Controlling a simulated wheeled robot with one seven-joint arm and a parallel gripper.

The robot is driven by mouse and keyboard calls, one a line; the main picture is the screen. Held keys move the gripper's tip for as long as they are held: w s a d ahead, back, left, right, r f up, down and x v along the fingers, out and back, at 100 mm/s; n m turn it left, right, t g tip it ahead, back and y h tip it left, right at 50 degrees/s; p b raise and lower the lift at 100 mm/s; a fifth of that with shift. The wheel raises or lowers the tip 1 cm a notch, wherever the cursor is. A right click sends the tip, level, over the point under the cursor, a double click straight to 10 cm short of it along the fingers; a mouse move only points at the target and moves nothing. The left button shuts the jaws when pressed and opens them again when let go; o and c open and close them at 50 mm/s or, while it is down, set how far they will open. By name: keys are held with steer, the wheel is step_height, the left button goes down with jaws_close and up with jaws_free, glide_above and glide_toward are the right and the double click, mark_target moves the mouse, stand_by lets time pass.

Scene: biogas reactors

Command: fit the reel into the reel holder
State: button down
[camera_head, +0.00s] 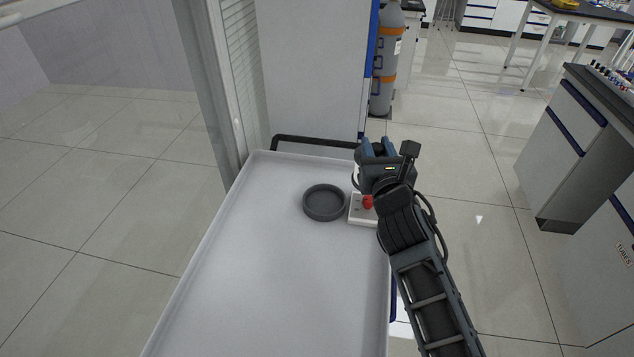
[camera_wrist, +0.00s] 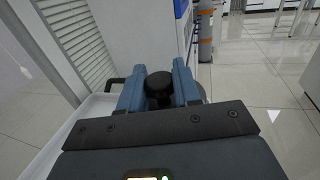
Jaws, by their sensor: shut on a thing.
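My gripper (camera_head: 378,148) is over the far right corner of a white tray-like top; its fingers also show in the wrist view (camera_wrist: 160,74). The fingers are shut on a dark round knob, which I take to be part of the reel (camera_wrist: 159,90). Most of the reel is hidden by the fingers and the gripper body, and I cannot make it out in the head view. A round, dark grey, shallow ring with a raised rim, apparently the reel holder (camera_head: 324,215), lies on the white top, to the left of and nearer than my gripper.
A small white box with a red button (camera_head: 367,202) sits right beside the ring, partly behind my arm. The white top (camera_head: 270,290) has a raised rim and is clear in front. A cabinet (camera_head: 310,70) and a grey cylinder (camera_head: 385,65) stand beyond; counters (camera_head: 570,130) stand right.

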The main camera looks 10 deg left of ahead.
steer(key=w+a+f+b, duration=0.1)
steer(key=a+f+b, duration=0.8)
steer(key=a+f, duration=0.1)
steer(key=shift+w+a+f+b, duration=0.2)
steer(key=shift+a+b, duration=0.1)
steer(key=shift+b, duration=0.1)
steer(key=shift+f+b, duration=0.35)
steer(key=c, duration=0.8)
jaws_free()
steer(key=shift+r, duration=0.15)
